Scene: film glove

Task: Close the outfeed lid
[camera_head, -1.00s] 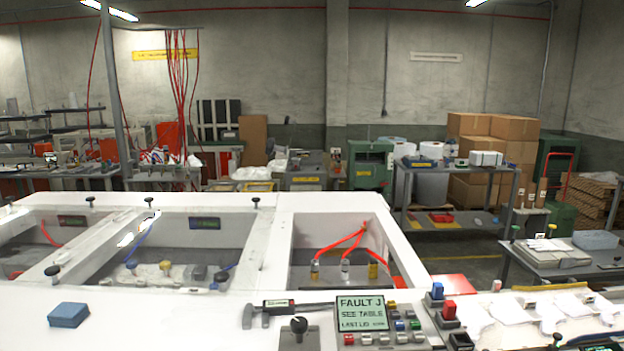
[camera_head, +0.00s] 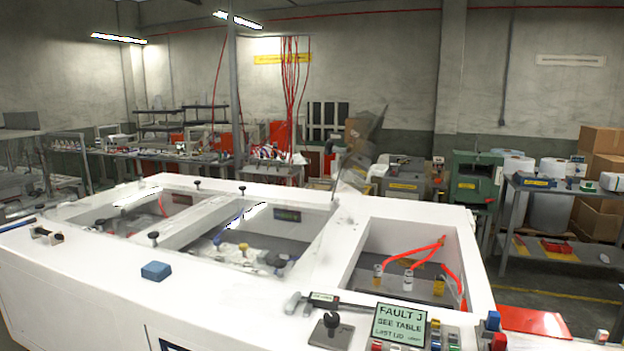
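A long white machine (camera_head: 90,271) with several openings in its top fills the foreground. The right opening (camera_head: 398,236) is uncovered and shows red hoses and small bottles inside. A thin grey, see-through panel (camera_head: 357,158) stands tilted up behind the ridge left of this opening; it may be a raised lid, but I cannot tell which opening it belongs to. The middle opening (camera_head: 255,235) and left opening (camera_head: 140,212) hold fittings; whether clear covers lie over them is unclear. No label naming the outfeed is readable. My gripper is out of view.
A screen (camera_head: 399,324) reading "FAULT J SEE TABLE" sits on the front deck, beside buttons and a black knob (camera_head: 332,321). A blue block (camera_head: 156,271) lies on the deck. A shelf table (camera_head: 555,190) and boxes (camera_head: 600,142) stand at the right. Floor shows beyond the machine's right end.

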